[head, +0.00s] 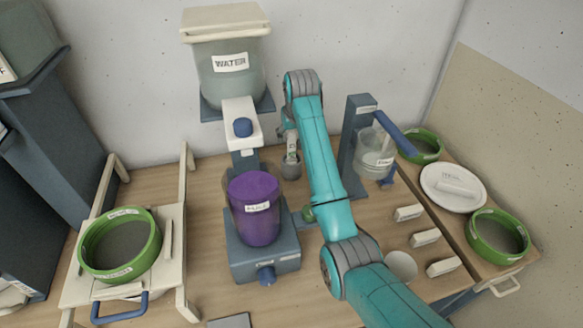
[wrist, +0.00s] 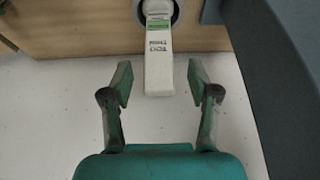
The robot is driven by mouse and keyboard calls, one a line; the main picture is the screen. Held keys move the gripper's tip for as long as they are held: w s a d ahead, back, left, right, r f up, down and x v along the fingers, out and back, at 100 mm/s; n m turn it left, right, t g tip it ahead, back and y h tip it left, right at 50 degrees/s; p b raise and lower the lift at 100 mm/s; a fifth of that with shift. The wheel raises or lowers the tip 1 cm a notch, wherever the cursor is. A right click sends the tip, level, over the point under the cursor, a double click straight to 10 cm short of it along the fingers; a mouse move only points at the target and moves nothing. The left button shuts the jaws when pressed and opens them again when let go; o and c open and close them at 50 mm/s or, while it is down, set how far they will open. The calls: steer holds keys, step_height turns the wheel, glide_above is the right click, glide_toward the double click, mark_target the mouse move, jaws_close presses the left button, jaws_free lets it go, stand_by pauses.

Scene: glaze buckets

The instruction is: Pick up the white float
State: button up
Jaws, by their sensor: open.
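A white bar (wrist: 158,70) with a green band and dark lettering, which appears to be the white float, shows in the wrist view. Its upper end meets a round grey holder (wrist: 176,14). In the head view it is a small pale upright piece (head: 292,147) above a grey cup (head: 291,170), left of my arm. My gripper (wrist: 160,78) is open and empty. Its fingers lie on either side of the bar's lower end in the wrist view, with gaps on both sides. I cannot tell the depth between them. In the head view, my gripper's fingers cannot be made out clearly.
A purple bucket (head: 255,208) stands on a blue-grey stand, below the WATER tank (head: 232,75). A clear cup (head: 374,155) hangs by a blue-grey post (head: 354,150) right of my arm. Green-rimmed sieves (head: 120,244) and several white blocks (head: 425,237) lie around.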

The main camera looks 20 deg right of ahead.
mark_target(292, 153)
steer(key=shift+x, duration=1.95)
jaws_close()
